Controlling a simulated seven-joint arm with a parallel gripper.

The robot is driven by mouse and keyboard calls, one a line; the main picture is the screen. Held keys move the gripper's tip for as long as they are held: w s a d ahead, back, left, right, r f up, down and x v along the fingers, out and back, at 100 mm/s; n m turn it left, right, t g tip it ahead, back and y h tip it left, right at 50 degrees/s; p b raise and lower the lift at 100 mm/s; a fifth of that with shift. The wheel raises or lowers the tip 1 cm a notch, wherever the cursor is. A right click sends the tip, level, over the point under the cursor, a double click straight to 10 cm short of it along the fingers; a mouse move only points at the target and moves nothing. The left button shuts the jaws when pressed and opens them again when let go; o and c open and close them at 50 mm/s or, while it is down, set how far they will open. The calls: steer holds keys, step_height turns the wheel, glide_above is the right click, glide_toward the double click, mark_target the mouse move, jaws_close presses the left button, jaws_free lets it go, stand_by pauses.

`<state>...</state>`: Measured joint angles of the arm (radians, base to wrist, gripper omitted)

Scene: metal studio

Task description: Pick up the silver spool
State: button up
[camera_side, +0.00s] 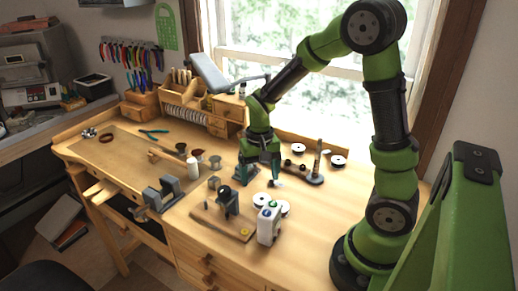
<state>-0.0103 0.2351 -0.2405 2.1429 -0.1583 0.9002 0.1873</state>
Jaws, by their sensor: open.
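A small grey, silver-looking spool (214,162) stands on the wooden bench top, left of my gripper; it is small in the picture, so I cannot be sure it is the silver one. A brownish spool (197,155) and a dark-topped spool (181,148) stand just left of it. My gripper (259,181) points down over the middle of the bench, right of these spools, with its fingers apart. I see nothing held between them. A small pale item (280,184) is close by the right finger, and I cannot tell whether they touch.
A white cylinder (193,168) and a small grey block (214,183) stand near the spools. A grey vise (163,194), a wooden board (240,232) with a dark device and a white box (268,224) lie nearer the front. A stand with a post (317,165) is right.

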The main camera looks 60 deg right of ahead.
mark_target(262, 202)
steer(key=shift+s+f, duration=0.2)
steer(key=shift+f, duration=3.35)
steer(key=shift+c, duration=0.4)
steer(key=c, duration=1)
steer(key=shift+c, duration=0.2)
steer(key=shift+r, duration=0.1)
